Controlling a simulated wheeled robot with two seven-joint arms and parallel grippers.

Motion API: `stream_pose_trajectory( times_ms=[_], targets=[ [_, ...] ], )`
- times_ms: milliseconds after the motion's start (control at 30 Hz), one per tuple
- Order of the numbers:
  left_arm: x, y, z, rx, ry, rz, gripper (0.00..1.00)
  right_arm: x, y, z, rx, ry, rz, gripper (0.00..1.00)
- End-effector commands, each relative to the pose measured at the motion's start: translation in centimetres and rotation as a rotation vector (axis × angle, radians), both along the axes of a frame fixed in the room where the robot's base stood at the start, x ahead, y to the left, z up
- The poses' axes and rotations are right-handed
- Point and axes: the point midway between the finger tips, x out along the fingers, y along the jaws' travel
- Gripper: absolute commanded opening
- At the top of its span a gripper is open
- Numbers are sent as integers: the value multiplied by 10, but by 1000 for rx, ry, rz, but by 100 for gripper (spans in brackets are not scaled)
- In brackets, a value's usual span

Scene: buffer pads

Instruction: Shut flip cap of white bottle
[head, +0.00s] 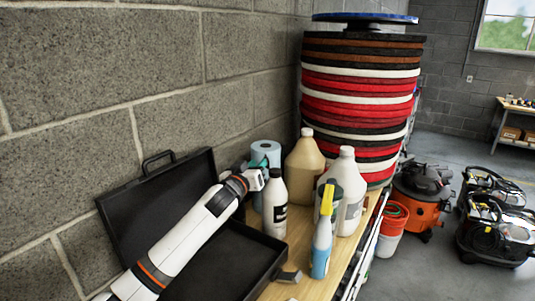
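A white bottle (274,207) with a dark top and a dark label stands upright on the wooden bench. My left arm comes in from the lower left. My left gripper (262,172) is at its end, right beside the top of this bottle. Its fingers are small here and overlap the bottle top, so I cannot tell if they touch it or whether they are open or shut. Whether the flip cap is up or down is too small to see. My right gripper is not in view.
An open black case (262,252) lies left of the bottle, under my arm. A blue roll (266,149), a tan jug (303,160), a white jug (349,188) and a blue spray bottle (321,250) crowd the bench (345,258). Stacked pads (360,95) stand behind.

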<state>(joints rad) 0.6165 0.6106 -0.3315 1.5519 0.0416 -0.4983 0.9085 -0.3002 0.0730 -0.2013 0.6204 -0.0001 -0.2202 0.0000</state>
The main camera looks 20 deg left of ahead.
Motion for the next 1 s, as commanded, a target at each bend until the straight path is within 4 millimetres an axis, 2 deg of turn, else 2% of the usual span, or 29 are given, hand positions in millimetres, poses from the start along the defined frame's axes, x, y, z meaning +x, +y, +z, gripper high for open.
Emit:
stream_pose_trajectory(
  times_ms=[200, 500, 700, 1000],
  targets=[
    [34, 1, 3, -2, 0, 1, 27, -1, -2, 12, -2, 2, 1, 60],
    [69, 2, 1, -1, 0, 1, 27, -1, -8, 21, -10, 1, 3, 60],
    [78, 2, 0, 1, 1, 0, 27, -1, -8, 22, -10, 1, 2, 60],
    [80, 2, 0, 1, 0, -1, 27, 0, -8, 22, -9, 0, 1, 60]
  ],
)
